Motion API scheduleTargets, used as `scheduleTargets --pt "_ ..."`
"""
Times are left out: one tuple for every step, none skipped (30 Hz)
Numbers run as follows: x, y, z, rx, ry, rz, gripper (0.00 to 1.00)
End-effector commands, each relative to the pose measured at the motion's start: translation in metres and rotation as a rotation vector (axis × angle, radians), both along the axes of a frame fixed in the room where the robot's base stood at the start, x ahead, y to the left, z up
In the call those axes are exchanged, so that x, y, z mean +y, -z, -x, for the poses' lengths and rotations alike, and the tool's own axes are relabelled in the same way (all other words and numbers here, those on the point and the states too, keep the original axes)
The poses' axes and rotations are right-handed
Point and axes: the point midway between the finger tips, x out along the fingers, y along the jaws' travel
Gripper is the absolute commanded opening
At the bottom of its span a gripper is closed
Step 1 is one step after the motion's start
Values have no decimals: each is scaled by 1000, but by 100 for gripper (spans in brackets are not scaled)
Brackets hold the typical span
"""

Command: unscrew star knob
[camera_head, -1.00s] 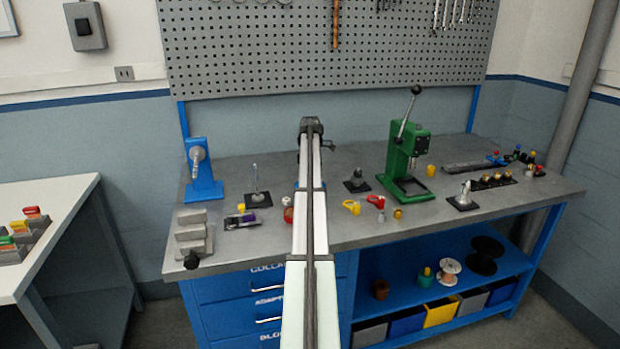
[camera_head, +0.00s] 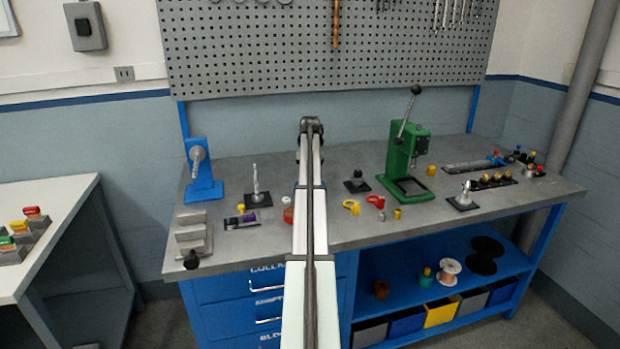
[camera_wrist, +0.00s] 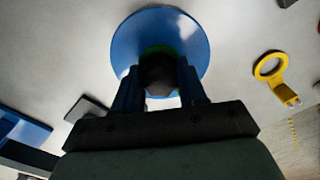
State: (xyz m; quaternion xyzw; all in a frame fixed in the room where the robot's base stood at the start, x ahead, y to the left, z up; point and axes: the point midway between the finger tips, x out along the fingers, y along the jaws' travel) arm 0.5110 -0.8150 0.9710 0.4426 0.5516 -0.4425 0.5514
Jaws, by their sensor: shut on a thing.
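In the wrist view a dark star knob (camera_wrist: 160,74) sits over the middle of a round blue disc (camera_wrist: 188,32). A bit of green shows around the knob. My gripper (camera_wrist: 158,82) has its two fingers on either side of the knob, shut on it. The knob's lower part and its thread are hidden. In the head view my own arm covers the gripper and the knob; only a sliver of blue shows beside the arm.
A yellow ring-ended piece (camera_wrist: 272,68) lies to the right in the wrist view. On the bench, a green press (camera_head: 408,160) stands right of my arm and a blue stand (camera_head: 203,180) at the left. Small parts lie on both sides of my arm.

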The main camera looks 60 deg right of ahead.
Motion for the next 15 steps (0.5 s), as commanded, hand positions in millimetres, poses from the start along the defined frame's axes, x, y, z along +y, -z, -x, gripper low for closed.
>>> scheduleTargets --pt "0 0 0 0 0 1 12" --pt "0 0 0 0 0 1 12" --pt "0 0 0 0 1 1 12" --pt "0 0 0 0 1 1 12" --pt "0 0 0 0 1 1 42" --pt "0 0 0 0 2 1 46" --pt "0 0 0 0 2 1 49" --pt "0 0 0 0 2 1 52" --pt "0 0 0 0 2 1 56" --pt "0 0 0 0 2 1 59" --pt "0 0 0 0 2 0 61" --pt "0 0 0 0 3 0 65" --pt "0 0 0 0 3 0 68" --pt "0 0 0 0 3 0 71" --pt "0 0 0 0 3 0 71"
